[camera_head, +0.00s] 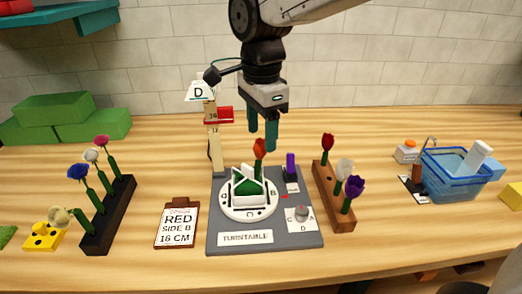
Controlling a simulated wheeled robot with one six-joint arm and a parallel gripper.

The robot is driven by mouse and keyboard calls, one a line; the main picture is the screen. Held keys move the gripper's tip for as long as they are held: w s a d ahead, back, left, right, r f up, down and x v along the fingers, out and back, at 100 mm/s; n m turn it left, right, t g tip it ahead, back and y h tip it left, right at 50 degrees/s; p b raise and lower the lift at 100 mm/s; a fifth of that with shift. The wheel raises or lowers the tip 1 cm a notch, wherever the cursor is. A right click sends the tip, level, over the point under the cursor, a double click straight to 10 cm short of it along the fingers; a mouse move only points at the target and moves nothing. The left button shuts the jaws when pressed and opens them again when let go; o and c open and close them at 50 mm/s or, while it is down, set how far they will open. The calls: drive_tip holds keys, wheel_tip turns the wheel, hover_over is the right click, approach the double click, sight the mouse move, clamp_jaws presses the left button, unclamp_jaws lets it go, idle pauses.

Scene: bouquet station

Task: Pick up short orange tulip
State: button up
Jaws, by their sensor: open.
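A tulip with an orange-red head (260,147) and a green stem stands at the white round turntable (272,211), rising from or just behind its green insert (247,187); I cannot tell which. My gripper (262,136) points down from above, with two teal fingers apart. The fingertips are close to the tulip head, and the right finger partly overlaps it in the picture. I cannot tell whether they touch. Nothing is visibly held.
The grey turntable base (221,225) has a height post (215,145) behind. A dark rack (97,240) with several flowers stands left, a brown rack (336,217) with red, white and purple tulips right.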

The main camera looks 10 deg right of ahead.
sight(261, 137)
drive_tip(key=shift+s+f, duration=0.1)
drive_tip(key=shift+f, duration=1.9)
drive_tip(key=c, duration=0.8)
drive_tip(key=shift+r, duration=0.1)
